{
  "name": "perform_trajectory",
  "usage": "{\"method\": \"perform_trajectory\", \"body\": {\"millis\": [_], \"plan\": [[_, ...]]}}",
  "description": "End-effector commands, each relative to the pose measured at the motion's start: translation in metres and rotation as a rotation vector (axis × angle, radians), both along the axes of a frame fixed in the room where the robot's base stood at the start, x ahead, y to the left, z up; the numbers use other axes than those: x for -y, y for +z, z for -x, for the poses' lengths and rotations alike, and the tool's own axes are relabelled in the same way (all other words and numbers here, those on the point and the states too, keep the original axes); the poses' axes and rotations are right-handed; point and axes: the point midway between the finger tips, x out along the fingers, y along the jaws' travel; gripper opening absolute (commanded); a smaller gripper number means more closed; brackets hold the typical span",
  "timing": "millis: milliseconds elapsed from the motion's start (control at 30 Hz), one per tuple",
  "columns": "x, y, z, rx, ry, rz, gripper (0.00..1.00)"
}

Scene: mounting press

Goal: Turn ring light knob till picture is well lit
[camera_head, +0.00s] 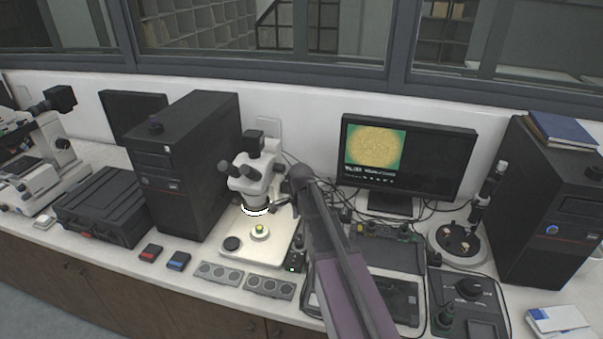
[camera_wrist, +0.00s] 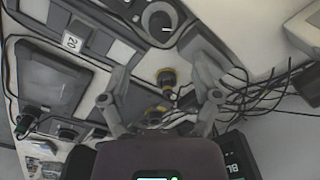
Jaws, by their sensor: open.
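The ring light (camera_head: 256,211) glows white under the stereo microscope (camera_head: 257,172). A small dark control box (camera_head: 295,262) with a green lamp stands right of the microscope base; I cannot make out its knob there. The monitor (camera_head: 408,160) shows a bright yellow disc on green. My gripper (camera_wrist: 162,84) is open in the wrist view, with its fingers apart. Between them in the picture is a yellow-and-black knob-like part (camera_wrist: 167,77), with no visible contact. A round black knob (camera_wrist: 159,20) with a white mark is at the top. My arm hides most of the gripper in the head view.
Dark computer towers (camera_head: 188,150) stand left and right. Loose cables run behind the microscope and also show in the wrist view (camera_wrist: 255,98). A joystick panel (camera_head: 466,305) is at the right.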

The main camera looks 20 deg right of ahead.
Motion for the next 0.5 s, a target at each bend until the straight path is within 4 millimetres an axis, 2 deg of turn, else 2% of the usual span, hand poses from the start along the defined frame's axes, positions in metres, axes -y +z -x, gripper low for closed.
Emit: {"method": "perform_trajectory", "body": {"millis": [33, 500], "plan": [[0.0, 0.009, 0.0, 0.0, 0.0, 0.0, 0.8], [0.0, 0.043, 0.001, 0.0, 0.0, 0.0, 0.8]]}}
